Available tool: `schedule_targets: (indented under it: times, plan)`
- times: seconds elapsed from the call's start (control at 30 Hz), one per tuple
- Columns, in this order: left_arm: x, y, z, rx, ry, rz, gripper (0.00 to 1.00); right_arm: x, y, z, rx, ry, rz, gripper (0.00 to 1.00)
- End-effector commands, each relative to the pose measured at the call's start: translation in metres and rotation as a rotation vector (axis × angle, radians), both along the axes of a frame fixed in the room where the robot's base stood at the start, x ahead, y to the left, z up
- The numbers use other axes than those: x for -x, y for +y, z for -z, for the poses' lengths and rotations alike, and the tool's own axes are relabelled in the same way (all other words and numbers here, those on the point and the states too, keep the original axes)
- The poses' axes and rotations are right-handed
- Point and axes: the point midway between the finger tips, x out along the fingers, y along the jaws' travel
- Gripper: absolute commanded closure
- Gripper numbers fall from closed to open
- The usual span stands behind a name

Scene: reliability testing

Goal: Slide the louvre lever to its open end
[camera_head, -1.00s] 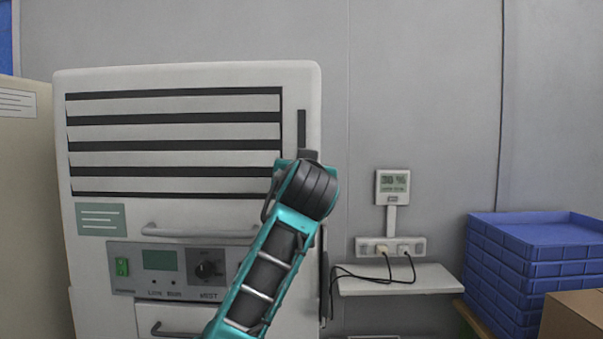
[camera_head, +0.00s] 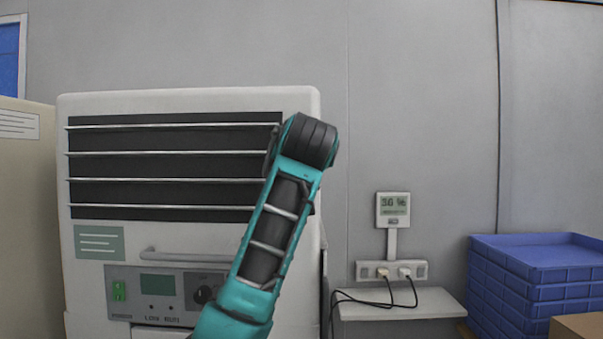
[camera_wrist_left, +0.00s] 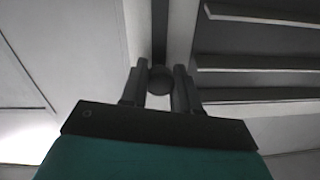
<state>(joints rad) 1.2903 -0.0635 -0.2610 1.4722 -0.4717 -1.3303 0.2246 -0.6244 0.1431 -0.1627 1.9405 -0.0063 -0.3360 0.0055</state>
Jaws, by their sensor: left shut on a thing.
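The louvre lever shows as a dark round knob (camera_wrist_left: 160,80) in the left wrist view. My left gripper (camera_wrist_left: 160,76) is shut on it, one finger on each side. A dark vertical slot (camera_wrist_left: 160,30) runs beyond the knob. In the head view, my left wrist covers the lever, its slot and the gripper fingers, at the upper right of the white cabinet (camera_head: 190,103). The louvre slats (camera_head: 170,153) are thin, nearly edge-on, with wide dark gaps between them. They also show at the right in the left wrist view (camera_wrist_left: 260,55). My right gripper is not in view.
A control panel (camera_head: 160,290) and a handle (camera_head: 195,255) are below the louvres. A wall display (camera_head: 393,209), a socket strip with cables (camera_head: 391,271) and a small shelf (camera_head: 400,304) are to the right. Blue crates (camera_head: 535,275) are stacked at the far right.

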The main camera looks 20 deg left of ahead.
Motion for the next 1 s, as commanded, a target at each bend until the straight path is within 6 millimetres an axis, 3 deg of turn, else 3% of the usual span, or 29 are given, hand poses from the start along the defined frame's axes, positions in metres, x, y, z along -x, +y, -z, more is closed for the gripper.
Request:
schedule_targets:
  times: [0.3,0.33,0.6,0.87,1.0]
  plan:
    - [0.0,0.0,-0.003,-0.002,-0.002,0.0,1.0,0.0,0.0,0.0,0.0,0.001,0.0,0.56]
    - [0.0,0.0,-0.003,-0.002,-0.002,0.0,0.68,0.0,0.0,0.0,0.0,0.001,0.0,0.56]
    - [0.0,0.0,-0.003,0.0,-0.001,0.0,0.44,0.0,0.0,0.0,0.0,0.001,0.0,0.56]
    - [0.002,-0.001,-0.002,-0.001,-0.002,0.001,0.44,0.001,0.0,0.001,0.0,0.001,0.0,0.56]
    - [0.014,-0.006,-0.001,0.0,-0.004,0.004,0.44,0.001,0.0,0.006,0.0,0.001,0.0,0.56]
